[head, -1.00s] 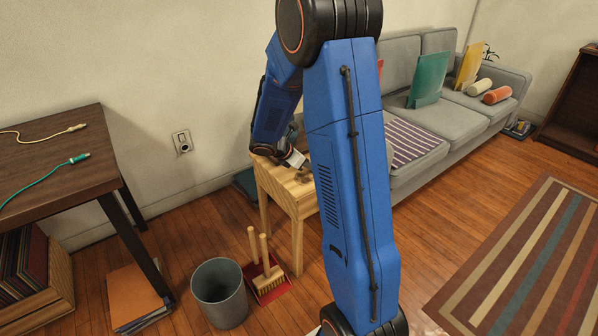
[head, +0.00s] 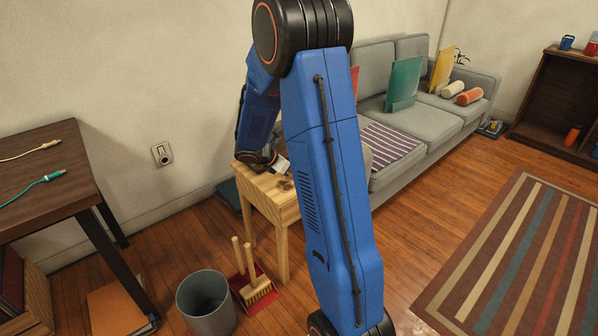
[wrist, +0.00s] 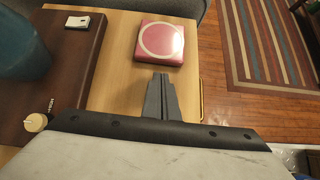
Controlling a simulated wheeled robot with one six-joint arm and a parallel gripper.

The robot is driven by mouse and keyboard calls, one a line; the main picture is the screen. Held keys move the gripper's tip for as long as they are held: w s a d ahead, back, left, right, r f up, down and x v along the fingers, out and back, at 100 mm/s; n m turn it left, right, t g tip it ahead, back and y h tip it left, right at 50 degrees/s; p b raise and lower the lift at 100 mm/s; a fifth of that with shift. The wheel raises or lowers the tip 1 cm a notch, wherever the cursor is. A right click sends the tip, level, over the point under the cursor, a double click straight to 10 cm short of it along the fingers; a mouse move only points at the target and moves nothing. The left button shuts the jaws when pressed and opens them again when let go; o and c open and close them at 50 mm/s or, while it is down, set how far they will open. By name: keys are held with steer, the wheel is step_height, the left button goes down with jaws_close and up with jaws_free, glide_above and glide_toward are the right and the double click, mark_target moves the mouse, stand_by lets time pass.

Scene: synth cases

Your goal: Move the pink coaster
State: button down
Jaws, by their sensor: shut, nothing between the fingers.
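The pink coaster (wrist: 160,42) is a square, fairly thick pad with a pale ring on its top. It lies flat on a light wooden table (wrist: 118,70) in the wrist view. My gripper (wrist: 161,77) is shut and empty, its dark fingers pointing toward the coaster's near edge, just short of it in the picture. I cannot tell the height of the fingertips above the table. In the head view my arm hides the coaster and most of the gripper; the wooden table (head: 283,216) shows beside the sofa.
On the coaster's left, a dark brown board or case (wrist: 75,62) carries a blue vessel (wrist: 28,45), a white item (wrist: 77,21) and a small cream jar (wrist: 36,122). A grey bin (head: 206,303) and a red dustpan (head: 262,288) stand on the floor. The striped rug (head: 520,260) is clear.

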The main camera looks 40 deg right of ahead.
steer(key=shift+w+a, duration=0.1)
steer(key=shift+a, duration=0.85)
steer(key=v, duration=0.9)
steer(key=shift+a+r, duration=0.2)
steer(key=shift+r, duration=0.15)
steer(key=shift+r, duration=0.1)
steer(key=s+a+r+m+t+y, duration=0.1)
steer(key=s+a+r+m+y, duration=0.2)
steer(key=s+a+m, duration=0.3)
steer(key=s+a+r+m+t+y, duration=0.2)
steer(key=s+a+m, duration=0.4)
steer(key=s, duration=0.9)
steer(key=s+a+r+m+t+y, duration=0.1)
steer(key=s+a+r+m+y, duration=0.3)
steer(key=s, duration=0.6)
steer(key=a+r+m, duration=0.1)
steer(key=a+m, duration=0.1)
steer(key=a, duration=0.1)
steer(key=shift+s+r+t, duration=0.2)
steer(key=shift+s+t, duration=0.15)
steer(key=shift+t, duration=0.05)
